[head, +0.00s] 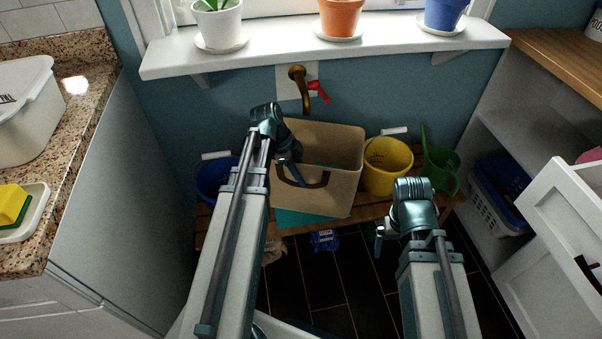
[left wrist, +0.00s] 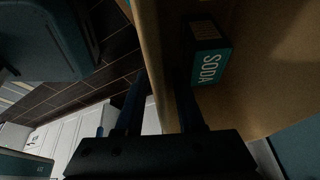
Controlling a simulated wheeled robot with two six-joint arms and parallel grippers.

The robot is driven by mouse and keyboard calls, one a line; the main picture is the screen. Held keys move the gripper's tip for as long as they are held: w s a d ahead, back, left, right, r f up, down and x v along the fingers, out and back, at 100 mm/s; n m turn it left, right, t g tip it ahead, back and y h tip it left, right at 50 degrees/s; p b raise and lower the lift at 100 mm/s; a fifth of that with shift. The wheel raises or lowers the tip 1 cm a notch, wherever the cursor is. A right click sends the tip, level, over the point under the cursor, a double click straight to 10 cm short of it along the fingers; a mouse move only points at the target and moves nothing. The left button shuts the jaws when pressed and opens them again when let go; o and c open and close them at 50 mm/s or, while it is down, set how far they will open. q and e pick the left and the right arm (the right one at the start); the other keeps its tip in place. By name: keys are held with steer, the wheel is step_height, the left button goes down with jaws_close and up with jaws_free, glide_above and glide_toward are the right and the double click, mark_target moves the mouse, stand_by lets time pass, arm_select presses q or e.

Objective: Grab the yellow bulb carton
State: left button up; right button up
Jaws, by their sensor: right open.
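I see no yellow bulb carton in either view. A tan open-topped box (head: 335,150) with a dark handle stands on the wooden bench; most of its inside is hidden from the head view. My left gripper (head: 290,175) is at the box's left side. In the left wrist view its fingers (left wrist: 160,105) are apart, one on each side of the box wall (left wrist: 148,50). A teal carton marked SODA (left wrist: 210,65) is inside the box. My right gripper (head: 380,240) is open and empty, in front of the bench on the right.
A yellow bucket (head: 387,180), green watering can (head: 441,170) and blue bucket (head: 212,180) flank the box. A brass tap (head: 298,76) is above it. A small blue package (head: 324,240) lies on the dark floor. An open white cabinet door (head: 550,235) is at the right.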

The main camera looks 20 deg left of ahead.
arm_select(q)
steer(key=shift+r, duration=0.1)
steer(key=p+v, duration=1)
steer(key=shift+r, duration=0.45)
steer(key=shift+a+r+p, duration=0.4)
steer(key=shift+r+p, duration=0.15)
steer(key=shift+p, duration=0.15)
